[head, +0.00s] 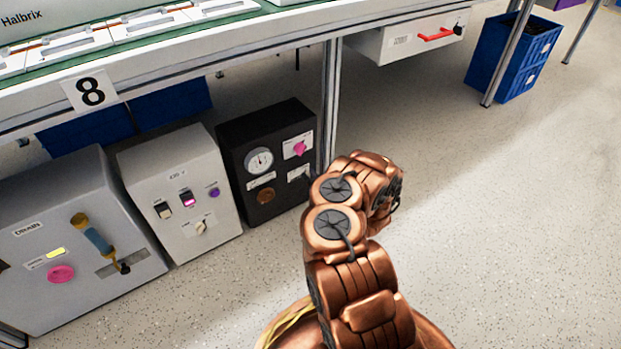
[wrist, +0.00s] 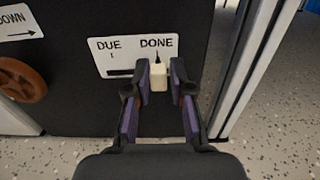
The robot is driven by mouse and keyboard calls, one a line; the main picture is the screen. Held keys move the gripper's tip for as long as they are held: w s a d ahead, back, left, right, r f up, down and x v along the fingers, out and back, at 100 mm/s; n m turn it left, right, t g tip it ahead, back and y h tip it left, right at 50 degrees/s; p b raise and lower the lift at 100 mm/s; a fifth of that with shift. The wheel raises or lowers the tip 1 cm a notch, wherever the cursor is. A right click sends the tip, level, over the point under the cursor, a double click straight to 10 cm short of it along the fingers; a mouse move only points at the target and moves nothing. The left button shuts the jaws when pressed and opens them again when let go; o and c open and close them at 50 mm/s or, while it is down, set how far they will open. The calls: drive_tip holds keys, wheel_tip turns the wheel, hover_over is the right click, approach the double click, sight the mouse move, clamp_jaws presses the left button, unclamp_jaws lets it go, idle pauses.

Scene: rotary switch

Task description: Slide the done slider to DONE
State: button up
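The done slider is a pale, blocky knob (wrist: 158,78) on a white plate (wrist: 112,57) marked DUE and DONE, on the front of a black box. The knob stands at the right end of a dark slot, below the word DONE. A small black pointer rises from it toward that word. My gripper (wrist: 159,72) has one purple-padded finger on each side of the knob. Whether both pads touch it is not clear. In the head view the black box (head: 235,150) stands under the bench, and my copper arm hides my gripper.
A brown round knob (wrist: 22,80) and a DOWN label (wrist: 18,22) lie left of the slider plate. A pale bench leg (wrist: 262,65) stands close on the right. Grey boxes (head: 180,165) stand left of the black one. Open floor (head: 520,210) lies to the right.

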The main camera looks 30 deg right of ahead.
drive_tip(key=o, duration=0.4)
drive_tip(key=shift+s, duration=0.1)
drive_tip(key=s, duration=1.2)
idle(0.6)
